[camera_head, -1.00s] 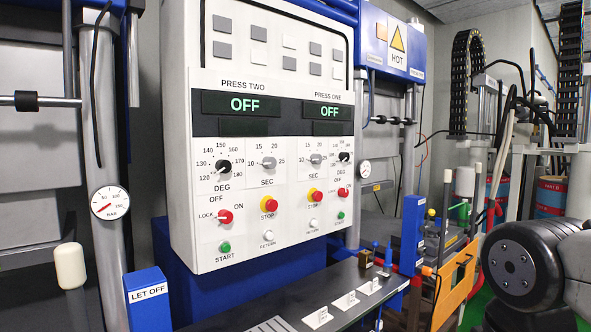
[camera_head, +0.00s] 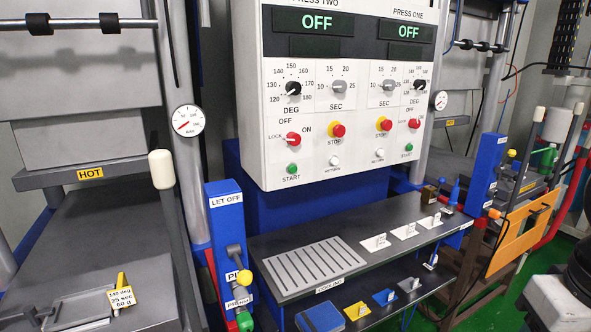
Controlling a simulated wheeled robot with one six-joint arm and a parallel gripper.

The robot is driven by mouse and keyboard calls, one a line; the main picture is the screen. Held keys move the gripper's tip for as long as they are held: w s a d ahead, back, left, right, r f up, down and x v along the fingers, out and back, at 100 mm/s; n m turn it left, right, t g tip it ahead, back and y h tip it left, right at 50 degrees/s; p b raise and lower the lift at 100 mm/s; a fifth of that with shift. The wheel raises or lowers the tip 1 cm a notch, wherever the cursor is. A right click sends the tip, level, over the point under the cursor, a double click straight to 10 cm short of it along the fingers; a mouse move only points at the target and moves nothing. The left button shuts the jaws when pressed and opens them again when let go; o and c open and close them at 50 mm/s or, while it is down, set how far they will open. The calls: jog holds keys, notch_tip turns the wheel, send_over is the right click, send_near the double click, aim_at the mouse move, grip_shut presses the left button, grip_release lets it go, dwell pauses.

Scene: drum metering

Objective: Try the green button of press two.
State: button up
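The press two half of the white control panel (camera_head: 250,150) is left of centre. Its green START button (camera_head: 292,169) sits at the lower left, below a red OFF/LOCK/ON knob (camera_head: 293,139). The knob's exact setting is hard to read. The press two display (camera_head: 316,22) reads OFF. Press one has a matching green START button (camera_head: 409,147). Nothing touches the press two button. My gripper is not in view; part of my arm shows at the right edge.
A dark shelf (camera_head: 365,256) with a slotted cooling plate (camera_head: 315,266) juts out below the panel. A blue LET OFF post (camera_head: 228,225) with levers stands left of it. A press marked HOT (camera_head: 90,173) fills the left. An orange board (camera_head: 520,236) hangs at right.

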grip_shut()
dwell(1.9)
